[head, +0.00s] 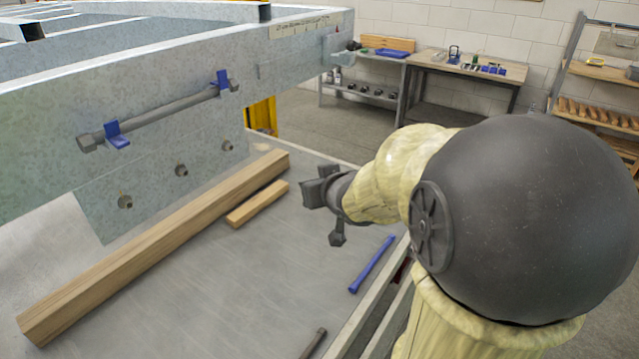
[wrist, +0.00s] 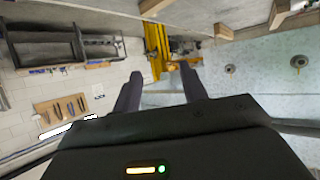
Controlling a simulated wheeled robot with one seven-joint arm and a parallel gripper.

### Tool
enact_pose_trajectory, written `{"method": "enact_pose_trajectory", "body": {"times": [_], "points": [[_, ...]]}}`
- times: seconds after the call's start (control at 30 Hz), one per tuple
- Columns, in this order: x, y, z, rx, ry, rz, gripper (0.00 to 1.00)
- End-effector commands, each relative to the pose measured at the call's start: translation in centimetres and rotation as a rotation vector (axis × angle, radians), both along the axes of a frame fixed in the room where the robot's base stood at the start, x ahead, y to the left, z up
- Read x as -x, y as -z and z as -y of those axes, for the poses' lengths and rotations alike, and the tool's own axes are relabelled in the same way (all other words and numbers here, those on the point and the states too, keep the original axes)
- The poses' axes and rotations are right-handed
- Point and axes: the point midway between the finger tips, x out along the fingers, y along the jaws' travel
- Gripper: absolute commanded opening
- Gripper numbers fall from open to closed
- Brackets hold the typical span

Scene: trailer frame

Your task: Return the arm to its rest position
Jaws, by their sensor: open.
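My arm reaches in from the right in the head view, with its pale yellow links and large dark joint nearest the camera. My gripper (head: 310,190) is over the grey table surface, to the right of the short wooden piece and apart from it. In the wrist view my gripper (wrist: 160,85) shows two dark fingers spread apart with nothing between them. The gripper is open and empty.
The galvanized trailer frame (head: 160,75) carries a bolt rod (head: 165,115) in blue clips. A long wooden beam (head: 150,245), a short wooden block (head: 257,204) and a blue bar (head: 371,265) lie on the table (head: 240,290). A workbench (head: 465,72) and shelf rack (head: 600,70) stand behind.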

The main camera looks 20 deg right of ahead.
Motion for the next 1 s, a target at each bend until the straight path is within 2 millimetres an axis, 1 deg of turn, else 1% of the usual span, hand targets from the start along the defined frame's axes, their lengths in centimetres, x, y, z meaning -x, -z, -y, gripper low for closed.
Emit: {"method": "enact_pose_trajectory", "body": {"times": [0.27,0.37,0.43,0.47,0.57,0.6,0.67,0.7,0.8,0.83,0.9,1.0], "points": [[0.1,0.2,0.0,0.000,0.002,-0.008,0.43],[0.8,1.6,-0.3,0.004,0.018,-0.062,0.43],[1.9,3.5,-0.7,0.008,0.035,-0.139,0.43],[2.5,4.5,-1.0,0.010,0.041,-0.183,0.43],[5.7,8.3,-2.3,0.013,0.057,-0.364,0.43],[7.2,9.9,-3.0,0.013,0.056,-0.445,0.43],[9.8,11.9,-4.1,0.007,0.047,-0.566,0.43],[11.4,13.0,-4.9,0.003,0.038,-0.642,0.43],[14.8,14.9,-6.5,-0.011,0.009,-0.785,0.43],[15.4,15.2,-6.8,-0.017,0.003,-0.814,0.43],[16.4,15.6,-7.3,-0.023,-0.007,-0.855,0.43],[16.8,15.7,-7.4,-0.024,-0.012,-0.869,0.43]]}}
